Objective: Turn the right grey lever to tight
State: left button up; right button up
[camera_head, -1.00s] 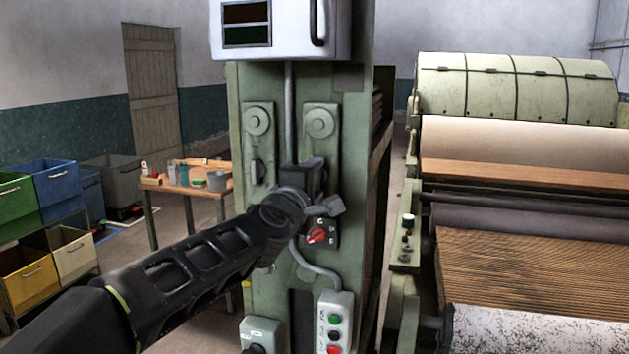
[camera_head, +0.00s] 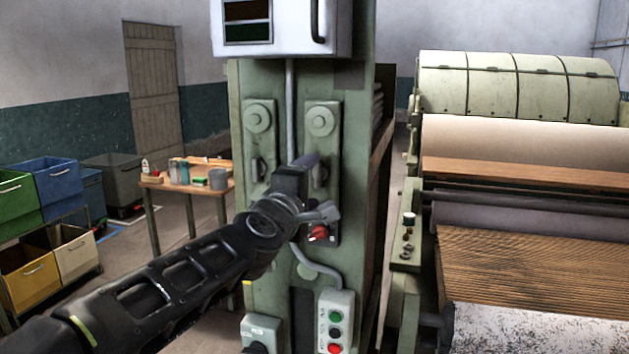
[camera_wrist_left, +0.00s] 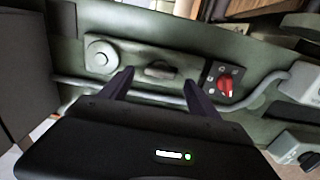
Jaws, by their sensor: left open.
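The right grey lever (camera_head: 319,172) sits on the right plate (camera_head: 322,148) of the green column, below a round boss; my gripper partly covers this plate. In the left wrist view the lever (camera_wrist_left: 160,69) lies across the gap between the spread fingertips, a little beyond them. My left gripper (camera_head: 310,162) is open and empty in front of the plate (camera_wrist_left: 128,62); it also shows in the left wrist view (camera_wrist_left: 157,84). I cannot make out any tight mark. My right gripper is not in view.
A red rotary switch (camera_head: 318,233) is just below the gripper. A push-button box (camera_head: 335,322) and conduit are lower. The left plate carries a similar lever (camera_head: 258,168). A white cabinet (camera_head: 285,28) hangs above. The roller machine (camera_head: 520,90) stands to the right.

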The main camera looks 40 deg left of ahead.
pick_arm(q)
jog(key=v, duration=0.4)
jog(key=shift+s, duration=0.1)
jog(key=shift+f, duration=0.1)
dwell(0.4)
